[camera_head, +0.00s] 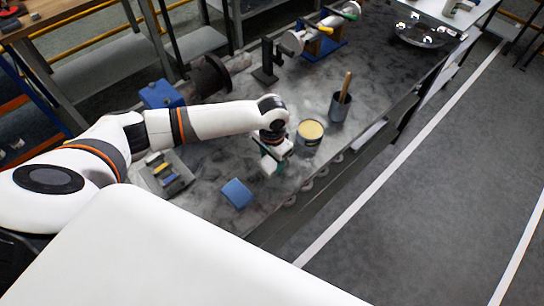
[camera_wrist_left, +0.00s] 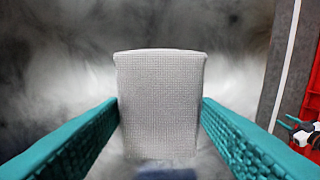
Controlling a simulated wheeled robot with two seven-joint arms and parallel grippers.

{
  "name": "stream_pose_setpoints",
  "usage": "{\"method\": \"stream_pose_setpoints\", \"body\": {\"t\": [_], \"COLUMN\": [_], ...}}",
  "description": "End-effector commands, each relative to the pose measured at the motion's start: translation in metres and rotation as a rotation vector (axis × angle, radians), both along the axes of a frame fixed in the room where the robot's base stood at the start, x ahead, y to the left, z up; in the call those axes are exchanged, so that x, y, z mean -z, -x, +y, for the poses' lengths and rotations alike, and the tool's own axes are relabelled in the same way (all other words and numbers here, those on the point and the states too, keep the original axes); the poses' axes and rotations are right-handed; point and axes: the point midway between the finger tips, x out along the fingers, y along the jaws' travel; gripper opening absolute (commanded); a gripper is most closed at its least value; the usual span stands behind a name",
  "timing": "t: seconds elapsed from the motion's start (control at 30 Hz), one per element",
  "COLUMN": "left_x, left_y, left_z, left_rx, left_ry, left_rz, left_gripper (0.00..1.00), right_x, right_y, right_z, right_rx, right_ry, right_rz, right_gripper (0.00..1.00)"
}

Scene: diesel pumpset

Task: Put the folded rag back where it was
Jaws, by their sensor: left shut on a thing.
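My left gripper (camera_head: 276,161) is low over the front part of the grey bench, beside a tin with a pale yellow top (camera_head: 310,131). In the left wrist view its two teal fingers (camera_wrist_left: 160,108) are shut on a pale grey, woven-looking block, which I take to be the folded rag (camera_wrist_left: 160,85). The rag stands upright between the fingers; its lower end is unclear. In the head view the wrist and fingers mostly hide it. A blue flat pad (camera_head: 237,193) lies on the bench left of and nearer than the gripper.
A grey cup with a wooden handle (camera_head: 340,104) stands beyond the tin. A tray of small parts (camera_head: 167,173) lies at the left, near a blue block (camera_head: 161,95). The bench's front edge is close on the right. A dark round dish (camera_head: 420,34) is farther back.

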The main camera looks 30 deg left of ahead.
Motion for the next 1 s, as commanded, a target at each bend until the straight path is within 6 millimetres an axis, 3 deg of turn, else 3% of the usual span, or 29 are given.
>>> {"method": "stream_pose_setpoints", "body": {"t": [0.17, 0.2, 0.3, 0.67, 0.83, 1.0], "left_x": [0.002, 0.002, 0.002, -0.003, -0.027, -0.064], "left_y": [0.0, 0.0, 0.0, -0.001, -0.001, -0.002], "left_z": [0.0, 0.0, 0.0, 0.0, 0.0, 0.0], "left_rx": [-0.001, -0.001, -0.001, 0.0, 0.001, 0.0], "left_ry": [0.001, 0.0, 0.0, 0.0, 0.002, 0.002], "left_rz": [0.0, 0.0, 0.0, -0.002, -0.005, -0.005], "left_gripper": [0.37, 0.6, 0.77, 0.77, 0.77, 0.77], "right_x": [0.0, 0.0, 0.0, 0.001, 0.005, 0.012], "right_y": [0.0, 0.0, 0.0, 0.0, 0.0, 0.0], "right_z": [0.0, 0.0, 0.0, 0.0, 0.0, 0.0], "right_rx": [0.0, 0.0, 0.0, 0.001, 0.001, 0.0], "right_ry": [0.0, 0.0, 0.0, 0.0, 0.0, 0.0], "right_rz": [0.0, 0.0, 0.0, 0.0, -0.001, -0.001], "right_gripper": [0.36, 0.36, 0.36, 0.36, 0.36, 0.36]}}
